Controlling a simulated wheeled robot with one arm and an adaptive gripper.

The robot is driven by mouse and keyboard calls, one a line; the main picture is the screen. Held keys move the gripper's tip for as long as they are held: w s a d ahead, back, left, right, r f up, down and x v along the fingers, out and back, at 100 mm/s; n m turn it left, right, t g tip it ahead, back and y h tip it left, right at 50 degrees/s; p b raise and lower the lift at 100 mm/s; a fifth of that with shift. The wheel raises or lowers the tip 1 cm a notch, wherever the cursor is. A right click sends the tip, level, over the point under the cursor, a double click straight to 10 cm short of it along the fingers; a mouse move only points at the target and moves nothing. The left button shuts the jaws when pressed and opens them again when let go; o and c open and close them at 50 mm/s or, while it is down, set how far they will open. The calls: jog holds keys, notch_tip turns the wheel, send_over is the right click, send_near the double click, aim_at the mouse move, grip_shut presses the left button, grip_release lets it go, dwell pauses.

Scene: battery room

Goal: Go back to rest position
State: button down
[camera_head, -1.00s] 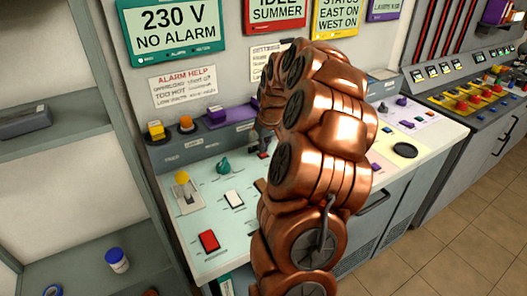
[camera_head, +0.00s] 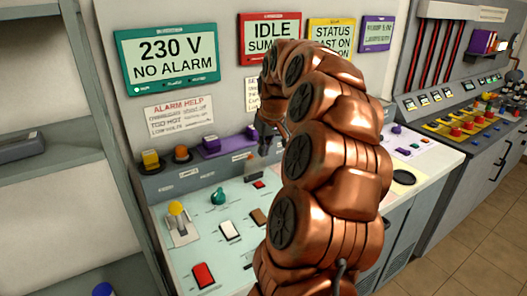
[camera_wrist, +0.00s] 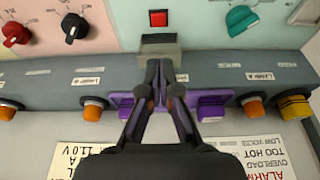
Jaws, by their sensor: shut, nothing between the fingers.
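My gripper (camera_head: 267,140) hangs in front of the console's back ledge in the head view, partly hidden by my copper arm. In the wrist view my gripper (camera_wrist: 163,75) has its fingers together and empty, pointing at a grey block with a red square (camera_wrist: 158,18) on the panel. The fingers overlap the purple fixture (camera_wrist: 212,108) on the ledge in that view; I cannot tell whether they touch it.
The pale green panel (camera_head: 225,243) carries a red switch (camera_head: 204,275), a white switch (camera_head: 229,230), a teal knob (camera_head: 218,196) and a yellow-topped lever (camera_head: 176,209). Wall displays hang above, including a 230 V screen (camera_head: 170,60). Grey shelves (camera_head: 50,150) stand at left. Tiled floor (camera_head: 470,250) is open at right.

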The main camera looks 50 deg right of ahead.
dwell(0.7)
jog(key=s+a+n+g+y+p, duration=0.1)
jog(key=s+a+n+g, duration=0.2)
jog(key=a, duration=2.1)
jog(key=s+a+f+g+p, duration=0.1)
jog(key=s+a+f, duration=0.2)
jog(key=s+a, duration=0.3)
jog(key=s+a+f+g, duration=0.1)
jog(key=s+a+f, duration=0.3)
jog(key=s, duration=1.1)
jog(key=a, duration=0.3)
jog(key=shift+s+a+p, duration=0.3)
jog(key=shift+s+p, duration=0.1)
jog(key=shift+d, duration=0.1)
